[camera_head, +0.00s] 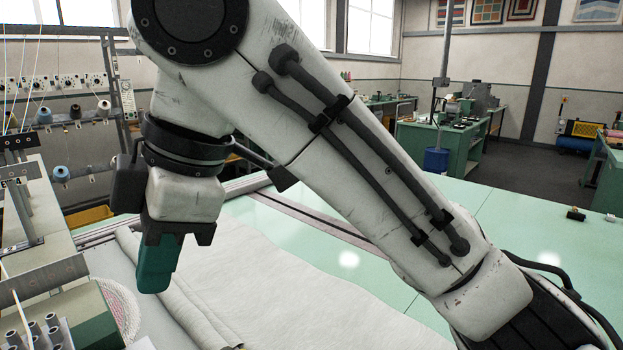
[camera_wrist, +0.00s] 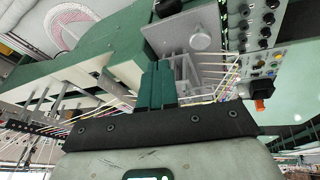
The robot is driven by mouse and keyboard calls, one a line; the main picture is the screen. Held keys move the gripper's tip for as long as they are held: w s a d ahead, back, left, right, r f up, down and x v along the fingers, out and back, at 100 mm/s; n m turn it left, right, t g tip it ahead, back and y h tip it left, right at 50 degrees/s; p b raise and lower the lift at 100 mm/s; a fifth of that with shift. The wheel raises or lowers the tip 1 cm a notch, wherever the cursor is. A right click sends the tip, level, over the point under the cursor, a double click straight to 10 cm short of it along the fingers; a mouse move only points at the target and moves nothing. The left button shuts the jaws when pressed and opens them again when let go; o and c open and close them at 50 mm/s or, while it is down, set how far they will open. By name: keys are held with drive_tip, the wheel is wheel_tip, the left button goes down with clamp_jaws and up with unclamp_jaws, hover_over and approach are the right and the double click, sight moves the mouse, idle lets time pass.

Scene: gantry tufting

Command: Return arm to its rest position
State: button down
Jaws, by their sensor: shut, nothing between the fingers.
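My gripper (camera_head: 156,268) hangs at the left of the head view, its green fingers pointing down. In the wrist view the two green fingers (camera_wrist: 158,86) are side by side and shut, with nothing held. My arm is bent and crosses the head view from upper left to lower right. In the head view the gripper is above the pale cloth (camera_head: 270,290), beside the tufting machine (camera_head: 40,270). How far the fingers are from the cloth is hard to tell.
Yarn cones (camera_head: 60,173) stand on a rack at the back left. A green table surface (camera_head: 520,250) is mostly clear at the right, with small dark items (camera_head: 575,214). In the wrist view a panel with black knobs (camera_wrist: 245,30) and strands of yarn lie close to the fingers.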

drive_tip(key=w+d+f+m+t+y, duration=0.1)
drive_tip(key=w+d+f+m+y, duration=0.2)
drive_tip(key=f, duration=0.5)
drive_tip(key=w+d+f+m+y, duration=0.1)
drive_tip(key=w+d+f+m, duration=0.2)
drive_tip(key=f+m, duration=0.3)
drive_tip(key=s+d+f+m+t+h, duration=0.1)
drive_tip(key=d+f+m, duration=0.4)
drive_tip(key=f, duration=0.4)
drive_tip(key=s+d+f+m+t, duration=0.1)
drive_tip(key=d+f+m+t, duration=0.1)
drive_tip(key=d+f, duration=0.6)
drive_tip(key=s+d+f+m+h, duration=0.4)
drive_tip(key=s+d+f+m, duration=0.2)
drive_tip(key=s+d+f, duration=0.7)
drive_tip(key=s+d+f+m+g+h, duration=0.2)
drive_tip(key=s+d+f, duration=0.3)
drive_tip(key=s+d, duration=0.5)
drive_tip(key=shift+s+m+h, duration=0.9)
drive_tip(key=shift+s, duration=0.3)
